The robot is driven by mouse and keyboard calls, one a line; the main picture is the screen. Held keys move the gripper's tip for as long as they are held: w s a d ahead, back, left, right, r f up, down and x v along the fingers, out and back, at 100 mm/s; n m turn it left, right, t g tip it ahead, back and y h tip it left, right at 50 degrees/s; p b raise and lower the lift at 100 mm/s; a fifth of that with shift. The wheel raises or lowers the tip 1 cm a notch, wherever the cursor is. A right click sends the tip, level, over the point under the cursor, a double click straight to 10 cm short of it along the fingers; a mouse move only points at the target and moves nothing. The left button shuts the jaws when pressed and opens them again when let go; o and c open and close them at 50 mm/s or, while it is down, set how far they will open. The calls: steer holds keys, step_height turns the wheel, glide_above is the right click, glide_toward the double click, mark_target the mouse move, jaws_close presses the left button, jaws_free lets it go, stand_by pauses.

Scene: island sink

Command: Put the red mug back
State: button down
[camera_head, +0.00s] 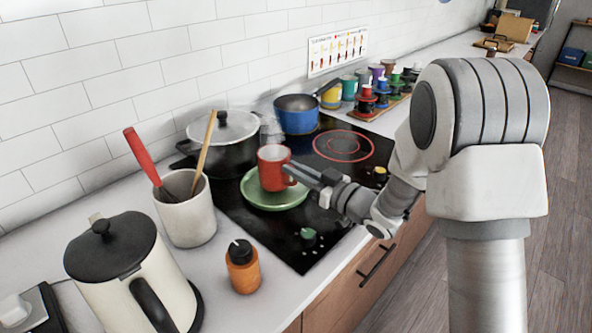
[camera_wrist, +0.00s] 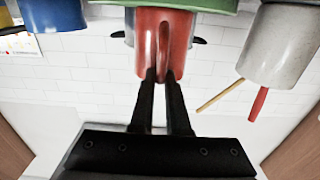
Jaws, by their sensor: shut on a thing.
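The red mug (camera_head: 272,166) is upright over the green plate (camera_head: 262,198) on the black cooktop. Its base looks to be on the plate, but I cannot be sure they touch. My gripper (camera_head: 291,173) reaches in from the right and is shut on the mug's handle. The wrist view is upside down. It shows both fingers of my gripper (camera_wrist: 161,76) closed on the handle of the red mug (camera_wrist: 148,28), with the green plate's edge (camera_wrist: 215,5) at the mug's base.
A black pot (camera_head: 222,142) stands behind the mug and a blue pan (camera_head: 297,115) behind to its right. A utensil crock (camera_head: 187,212), orange bottle (camera_head: 242,268) and kettle (camera_head: 132,272) stand at left. Several colored mugs (camera_head: 367,99) stand farther back. The red-ringed burner (camera_head: 343,146) is clear.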

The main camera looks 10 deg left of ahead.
steer(key=c, duration=0.9)
jaws_free()
steer(key=shift+f, duration=0.1)
steer(key=shift+r+p, duration=0.7)
steer(key=shift+p, duration=0.1)
steer(key=v, duration=1.2)
